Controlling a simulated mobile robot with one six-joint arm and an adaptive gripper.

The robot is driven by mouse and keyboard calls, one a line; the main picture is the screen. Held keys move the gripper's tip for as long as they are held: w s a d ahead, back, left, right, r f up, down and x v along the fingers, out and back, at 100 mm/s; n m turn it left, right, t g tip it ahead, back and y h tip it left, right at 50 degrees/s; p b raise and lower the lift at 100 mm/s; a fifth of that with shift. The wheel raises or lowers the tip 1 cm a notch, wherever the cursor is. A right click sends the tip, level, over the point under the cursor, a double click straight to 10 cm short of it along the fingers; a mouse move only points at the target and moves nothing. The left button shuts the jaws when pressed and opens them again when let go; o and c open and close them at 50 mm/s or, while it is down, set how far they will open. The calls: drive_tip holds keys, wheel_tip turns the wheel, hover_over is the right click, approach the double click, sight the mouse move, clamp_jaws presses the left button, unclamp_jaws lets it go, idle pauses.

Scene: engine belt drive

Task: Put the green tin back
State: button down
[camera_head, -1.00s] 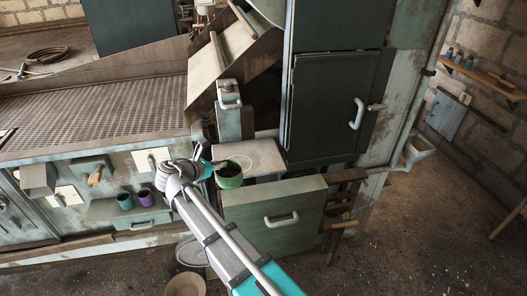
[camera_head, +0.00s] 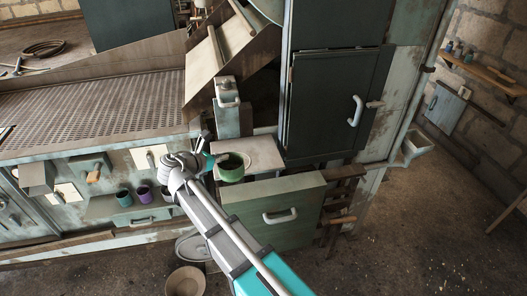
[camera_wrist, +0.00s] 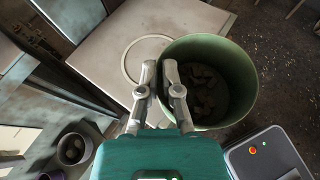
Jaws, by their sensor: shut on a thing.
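The green tin (camera_head: 231,172) is an open round tin with dark lumps in it. My gripper (camera_head: 209,162) is at its left side in the head view. In the wrist view my gripper (camera_wrist: 160,75) is shut on the near-left wall of the green tin (camera_wrist: 243,72), with the rim between the fingers. The tin looks upright, at the front edge of a pale square plate (camera_head: 262,150). In the wrist view the plate (camera_wrist: 105,50) bears a round ring mark, partly overlapped by the tin. I cannot tell whether the tin touches the plate.
A green drawer front (camera_head: 290,212) with a handle lies below the plate. A dark cabinet door (camera_head: 325,105) rises behind at right. A teal cup (camera_head: 124,198) and a purple cup (camera_head: 144,193) stand on a ledge at left. A round bin (camera_head: 186,282) is on the floor.

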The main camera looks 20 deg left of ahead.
drive_tip(key=w+d+r+p, duration=0.1)
drive_tip(key=d+r+p, duration=0.1)
drive_tip(key=r+p, duration=0.2)
drive_tip(key=d+r+y+p, duration=0.1)
drive_tip(key=d+r+p, duration=0.2)
drive_tip(key=r+p, duration=0.2)
drive_tip(key=shift+w+d+r+n, duration=0.2)
drive_tip(key=shift+w+r+n, duration=0.2)
drive_tip(key=shift+r, duration=0.1)
drive_tip(key=shift+f, duration=0.1)
drive_tip(key=shift+w+d+f+b, duration=0.1)
drive_tip(key=shift+w+f+b, duration=1.4)
drive_tip(key=shift+w, duration=0.65)
drive_tip(key=shift+w+d+f+b, duration=0.1)
drive_tip(key=shift+w+f+b, duration=1.4)
drive_tip(key=shift+w, duration=0.7)
drive_tip(key=shift+w+d+f+b, duration=0.1)
drive_tip(key=shift+w+f+b, duration=1.35)
drive_tip(key=shift+w, duration=0.7)
drive_tip(key=shift+f, duration=0.1)
